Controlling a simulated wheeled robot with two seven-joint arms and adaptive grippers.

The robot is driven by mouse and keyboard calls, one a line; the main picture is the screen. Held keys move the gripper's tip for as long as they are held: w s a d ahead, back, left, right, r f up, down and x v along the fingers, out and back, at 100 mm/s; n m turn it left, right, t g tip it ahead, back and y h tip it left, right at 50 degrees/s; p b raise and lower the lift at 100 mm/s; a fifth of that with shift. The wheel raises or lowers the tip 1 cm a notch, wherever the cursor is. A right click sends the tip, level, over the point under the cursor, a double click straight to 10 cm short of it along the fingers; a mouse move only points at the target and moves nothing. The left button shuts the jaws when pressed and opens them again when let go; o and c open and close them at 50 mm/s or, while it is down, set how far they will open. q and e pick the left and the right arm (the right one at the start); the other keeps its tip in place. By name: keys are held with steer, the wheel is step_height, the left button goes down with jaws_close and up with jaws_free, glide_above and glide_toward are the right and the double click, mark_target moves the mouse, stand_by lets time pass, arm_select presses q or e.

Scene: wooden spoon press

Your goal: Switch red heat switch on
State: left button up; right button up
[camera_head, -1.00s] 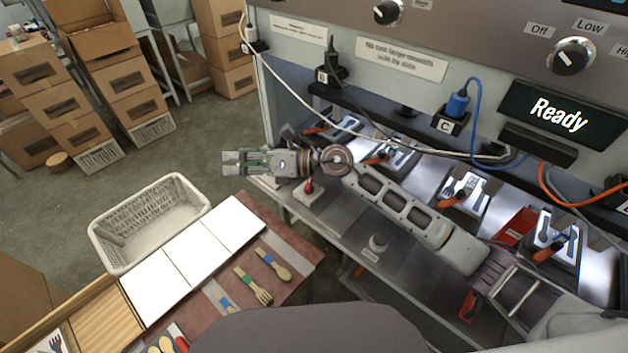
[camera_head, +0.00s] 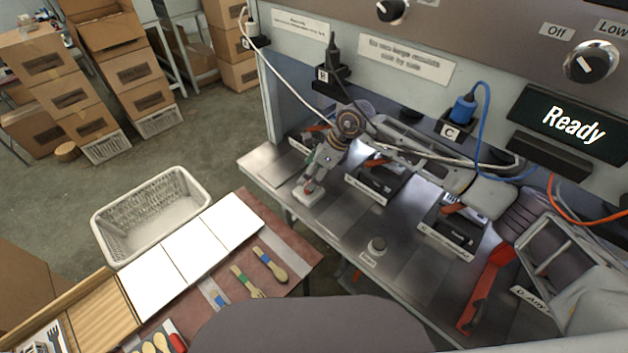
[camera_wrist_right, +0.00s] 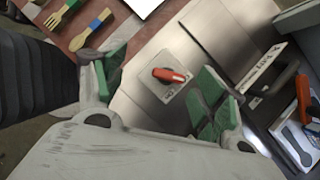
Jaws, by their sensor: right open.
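The red heat switch (camera_wrist_right: 172,75) is a red knob on a pale square plate with small lettering, lying roughly crosswise in the right wrist view. In the head view its pale base (camera_head: 302,196) sits near the front left of the metal bench, and the knob is partly hidden by my gripper. My right gripper (camera_head: 312,181) points down at it. In the right wrist view my right gripper (camera_wrist_right: 160,88) is open, with green-padded fingers on either side of the knob and gaps between. Contact is not visible. My left gripper is not in view.
Dark moulds (camera_head: 374,184) line the bench behind the switch. A white cable (camera_head: 292,95) hangs close to my right arm. A table with white panels (camera_head: 193,258) and wooden cutlery (camera_head: 270,265) is left of the bench.

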steer(key=d, duration=0.1)
steer(key=w+d+h, duration=0.1)
steer(key=d, duration=0.1)
steer(key=shift+w+f, duration=0.15)
steer(key=shift+f, duration=0.05)
steer(key=shift+a, duration=0.1)
steer(key=shift+p+x, duration=0.8)
steer(key=shift+x, duration=2.9)
steer(key=c, duration=1)
